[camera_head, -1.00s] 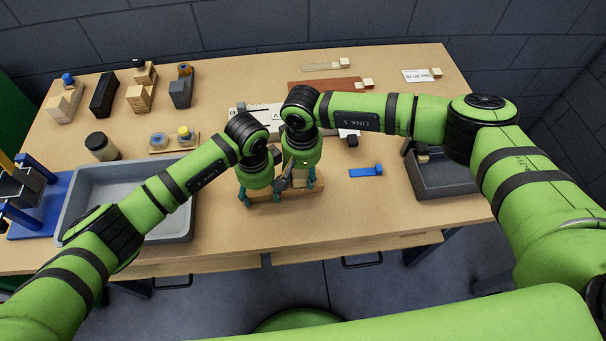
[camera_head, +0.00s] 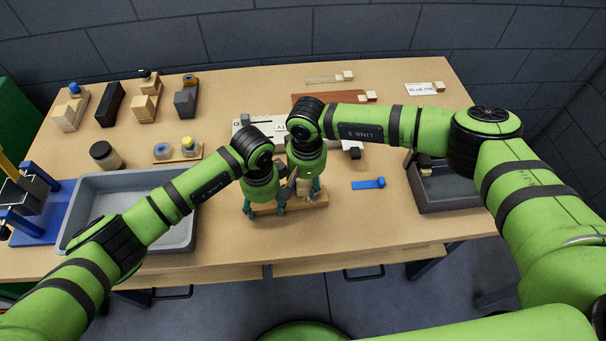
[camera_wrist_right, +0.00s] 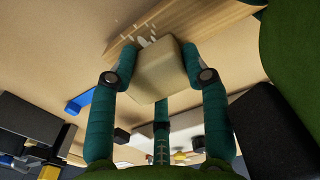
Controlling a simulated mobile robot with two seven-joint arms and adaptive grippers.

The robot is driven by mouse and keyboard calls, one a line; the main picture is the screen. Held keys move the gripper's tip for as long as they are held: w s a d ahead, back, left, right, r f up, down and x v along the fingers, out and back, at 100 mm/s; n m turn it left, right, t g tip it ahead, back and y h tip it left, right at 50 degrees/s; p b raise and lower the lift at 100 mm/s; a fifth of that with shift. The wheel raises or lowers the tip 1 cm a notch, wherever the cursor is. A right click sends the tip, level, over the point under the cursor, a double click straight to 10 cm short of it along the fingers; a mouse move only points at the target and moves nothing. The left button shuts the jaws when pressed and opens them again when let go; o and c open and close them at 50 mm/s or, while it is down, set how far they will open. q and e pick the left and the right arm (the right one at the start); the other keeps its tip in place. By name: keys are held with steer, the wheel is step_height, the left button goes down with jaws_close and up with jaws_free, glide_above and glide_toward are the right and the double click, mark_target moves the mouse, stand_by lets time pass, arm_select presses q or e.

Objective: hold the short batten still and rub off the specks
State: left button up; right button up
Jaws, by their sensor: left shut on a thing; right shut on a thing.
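The short batten (camera_head: 290,207) is a light wooden strip lying flat near the front edge of the bench. My left gripper (camera_head: 265,210) is shut on it toward its left end, seen from above. My right gripper (camera_head: 306,190) is shut on a cream rubbing block (camera_wrist_right: 165,72) over the batten's right part. In the right wrist view the batten (camera_wrist_right: 215,30) shows wood grain, and pale specks (camera_wrist_right: 146,40) lie on it beside the block. The block appears to touch or nearly touch the batten. The left fingertips are partly hidden in the head view.
A grey tray (camera_head: 188,235) lies left of the batten. A blue strip (camera_head: 369,184) lies to the right, and a dark grey bin (camera_head: 450,203) stands beyond it. Wooden and dark blocks stand at the back left. The bench between batten and blue strip is clear.

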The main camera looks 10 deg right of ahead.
steer(key=shift+s+a+f, duration=0.1)
steer(key=shift+s+a, duration=0.2)
steer(key=shift+s, duration=0.2)
steer(key=shift+s+a, duration=0.25)
steer(key=shift+s, duration=0.25)
steer(key=shift+s+d, duration=0.15)
steer(key=shift+s, duration=1.45)
step_height(320, 180, up, 6)
steer(key=shift+w+d, duration=0.15)
steer(key=shift+w, duration=0.1)
steer(key=shift+r, duration=0.2)
step_height(320, 180, up, 3)
steer(key=shift+f, duration=0.1)
